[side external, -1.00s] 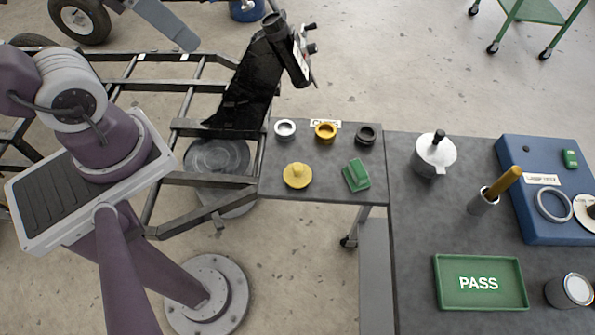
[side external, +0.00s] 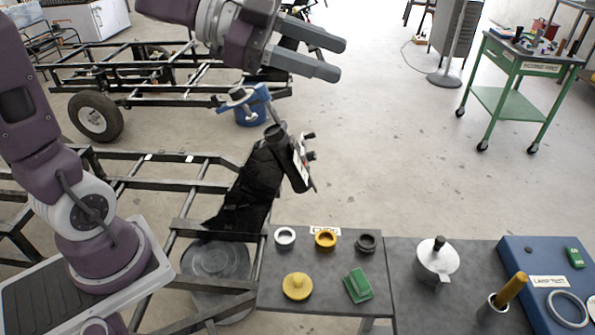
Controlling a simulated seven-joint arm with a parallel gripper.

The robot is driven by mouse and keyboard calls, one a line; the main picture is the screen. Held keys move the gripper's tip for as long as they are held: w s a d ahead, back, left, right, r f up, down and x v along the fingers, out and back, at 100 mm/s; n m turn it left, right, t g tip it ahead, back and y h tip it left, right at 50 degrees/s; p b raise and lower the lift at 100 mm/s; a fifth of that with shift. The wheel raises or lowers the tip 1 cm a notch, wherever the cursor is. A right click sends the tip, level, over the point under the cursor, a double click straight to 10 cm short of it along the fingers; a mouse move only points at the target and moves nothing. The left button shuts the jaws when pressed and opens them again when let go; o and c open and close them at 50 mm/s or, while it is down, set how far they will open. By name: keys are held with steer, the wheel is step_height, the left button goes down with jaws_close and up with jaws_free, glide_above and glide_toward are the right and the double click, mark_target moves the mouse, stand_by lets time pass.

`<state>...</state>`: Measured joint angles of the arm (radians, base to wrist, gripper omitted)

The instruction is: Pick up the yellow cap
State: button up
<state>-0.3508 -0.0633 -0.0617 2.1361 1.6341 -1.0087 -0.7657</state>
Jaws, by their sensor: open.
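My gripper (side external: 338,60) is at the top of the side external view, high above and behind the small table. Its two grey fingers point right, are apart and have nothing between them. Two yellow pieces lie on the small grey table (side external: 325,285). One is a yellow ring-shaped cap (side external: 326,239) in the back row by a white label, between a white ring (side external: 285,237) and a black ring (side external: 366,244). The other is a yellow disc with a raised knob (side external: 297,287), at the front left. My gripper is well away from both.
A green block (side external: 358,286) lies right of the knobbed disc. A black seat-like part with a dark cylinder (side external: 287,157) stands behind the table. A silver pot (side external: 436,261), a cup with a yellow handle (side external: 505,296) and a blue panel (side external: 535,262) are on the right.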

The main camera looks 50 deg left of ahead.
steer(key=s+f+m+g+h, duration=0.25)
steer(key=s+f+g, duration=0.25)
steer(key=s+g, duration=0.4)
steer(key=t, duration=0.1)
glide_toward(302, 283)
steer(key=x, duration=0.4)
steer(key=shift+d+f, duration=0.2)
steer(key=shift+f, duration=0.15)
steer(key=x, duration=0.6)
steer(key=shift+d+r, duration=0.3)
steer(key=shift+d, duration=0.05)
steer(key=shift+w+d+f, duration=0.1)
steer(key=shift+d, duration=0.15)
jaws_close()
